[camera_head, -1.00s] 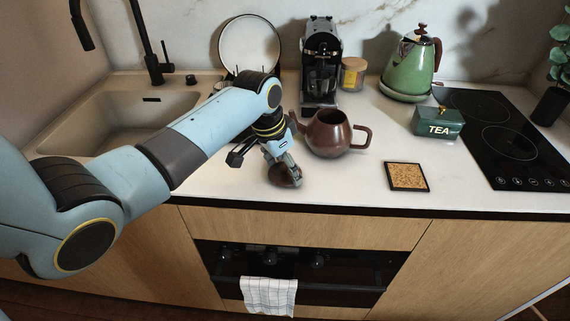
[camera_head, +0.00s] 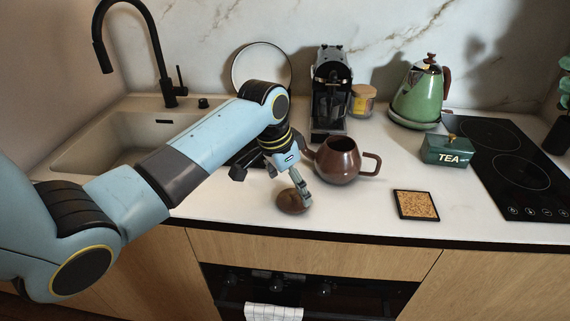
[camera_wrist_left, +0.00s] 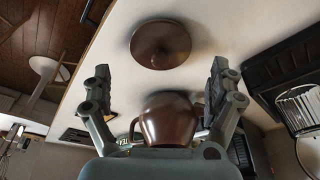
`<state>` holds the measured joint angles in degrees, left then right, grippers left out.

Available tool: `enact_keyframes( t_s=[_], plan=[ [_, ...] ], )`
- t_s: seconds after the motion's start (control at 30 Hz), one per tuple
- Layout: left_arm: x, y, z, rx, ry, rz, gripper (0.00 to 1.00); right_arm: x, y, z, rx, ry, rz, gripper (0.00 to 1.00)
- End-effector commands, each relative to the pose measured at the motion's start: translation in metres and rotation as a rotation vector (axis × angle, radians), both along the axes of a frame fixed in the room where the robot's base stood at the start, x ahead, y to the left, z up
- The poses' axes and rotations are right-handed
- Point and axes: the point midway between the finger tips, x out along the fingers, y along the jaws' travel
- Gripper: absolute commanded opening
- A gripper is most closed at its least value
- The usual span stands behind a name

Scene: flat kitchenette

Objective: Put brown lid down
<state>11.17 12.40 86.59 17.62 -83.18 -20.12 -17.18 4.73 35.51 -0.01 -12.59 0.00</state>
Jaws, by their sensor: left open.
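The brown lid (camera_head: 292,202) lies on the white counter near its front edge, left of the brown teapot (camera_head: 338,160). In the left wrist view the lid (camera_wrist_left: 160,44) is a round brown disc lying beyond the fingertips, apart from them. My left gripper (camera_head: 290,186) is just above and behind the lid, pointing down. In the left wrist view my left gripper (camera_wrist_left: 157,84) is open, with its fingers spread wide and nothing between the tips. The teapot (camera_wrist_left: 168,120) shows there too. The teapot stands upright with its top open. My right gripper is not in view.
A cork trivet (camera_head: 416,205) and a green tea box (camera_head: 447,151) are to the right. A green kettle (camera_head: 418,97), a coffee machine (camera_head: 329,95) and a jar (camera_head: 362,100) stand behind. The sink (camera_head: 75,150) is left. Counter between lid and trivet is clear.

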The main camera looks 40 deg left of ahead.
Motion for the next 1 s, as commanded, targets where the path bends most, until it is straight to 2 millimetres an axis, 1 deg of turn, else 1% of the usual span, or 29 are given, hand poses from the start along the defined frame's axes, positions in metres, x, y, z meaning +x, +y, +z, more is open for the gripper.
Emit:
enact_keyframes(
  t_s=[0.03, 0.2, 0.3, 0.4, 0.57, 1.0],
  plan=[
    [-0.002, 0.003, 0.012, 0.004, -0.005, -0.001, 0.92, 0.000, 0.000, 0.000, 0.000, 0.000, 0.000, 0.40],
    [-0.012, 0.006, 0.048, 0.004, -0.004, 0.000, 0.92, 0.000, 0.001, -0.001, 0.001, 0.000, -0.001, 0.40],
    [-0.016, 0.007, 0.064, 0.002, -0.003, 0.000, 0.92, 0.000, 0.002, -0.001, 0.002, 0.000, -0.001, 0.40],
    [-0.019, 0.008, 0.075, 0.002, -0.001, 0.001, 0.92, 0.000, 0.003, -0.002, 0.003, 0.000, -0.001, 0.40],
    [-0.021, 0.008, 0.081, 0.001, 0.000, 0.000, 0.92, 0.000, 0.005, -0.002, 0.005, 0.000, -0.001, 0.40],
    [-0.021, 0.008, 0.081, 0.001, 0.000, 0.000, 0.92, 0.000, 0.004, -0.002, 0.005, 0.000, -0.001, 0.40]
  ],
)
